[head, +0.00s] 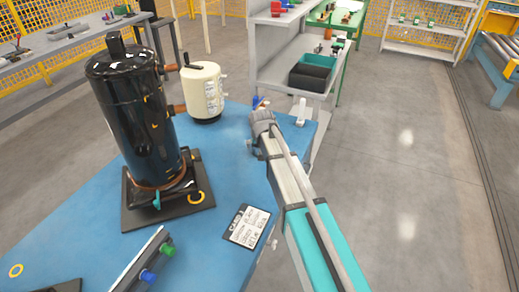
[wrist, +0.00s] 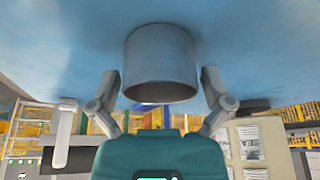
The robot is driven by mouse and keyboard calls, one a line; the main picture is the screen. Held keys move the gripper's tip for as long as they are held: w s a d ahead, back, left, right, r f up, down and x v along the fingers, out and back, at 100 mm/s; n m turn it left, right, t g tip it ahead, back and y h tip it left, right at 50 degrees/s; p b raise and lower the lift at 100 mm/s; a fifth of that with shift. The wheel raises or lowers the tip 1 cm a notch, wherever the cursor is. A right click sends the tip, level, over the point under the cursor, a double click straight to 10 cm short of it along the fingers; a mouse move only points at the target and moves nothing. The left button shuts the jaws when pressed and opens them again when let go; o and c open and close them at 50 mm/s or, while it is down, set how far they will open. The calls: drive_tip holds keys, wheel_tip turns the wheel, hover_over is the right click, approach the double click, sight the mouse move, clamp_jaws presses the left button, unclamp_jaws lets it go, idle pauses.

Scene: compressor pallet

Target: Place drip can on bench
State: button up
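A grey cylindrical can (wrist: 162,58), which looks like the drip can, shows in the wrist view against the blue pallet top (wrist: 60,50). My gripper (wrist: 160,76) is open, with one finger on each side of the can's near end. A narrow gap shows between each finger and the can. In the head view my arm reaches over the right edge of the blue pallet top (head: 225,150). My wrist hides the fingers there, and I cannot clearly make out the can. A grey bench (head: 70,40) stands at the far left.
A black compressor (head: 130,110) and a cream vessel (head: 203,92) stand left of my arm. A label card (head: 244,226) and a bar with green and blue caps (head: 142,262) lie nearer. A grey shelf unit (head: 277,48) with bins stands behind. The floor at right is clear.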

drive_tip(key=c, duration=1)
drive_tip(key=shift+c, duration=0.2)
drive_tip(key=shift+r, duration=0.15)
wheel_tip(320, 180, up, 2)
drive_tip(key=p, duration=0.3)
drive_tip(key=shift+r, duration=0.25)
drive_tip(key=s+d+r+p, duration=0.4)
drive_tip(key=s+r+p, duration=0.6)
drive_tip(key=s, duration=0.3)
drive_tip(key=shift+s, duration=0.2)
drive_tip(key=shift+r, duration=0.1)
